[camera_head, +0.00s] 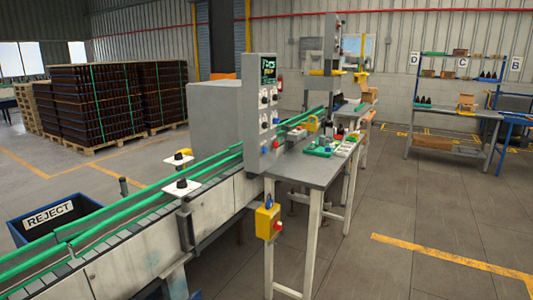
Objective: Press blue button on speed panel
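A tall grey control panel (262,110) stands beside the conveyor. It has a dark screen (269,69) with green text, black knobs below it, and small coloured buttons lower down, one of which looks blue (276,121) and one red (275,144). Labels are too small to read, so I cannot tell whether this is the speed panel. A yellow box (264,222) hangs at the near end of the grey table, with a red button on its side and a small blue part on top. Neither of my grippers is in view.
The conveyor (150,215) with green rails runs from lower left to the back. The grey table (312,172) holds a green tray (319,150). A blue REJECT bin (45,218) stands at left. The floor at right is open, with a yellow line (450,257).

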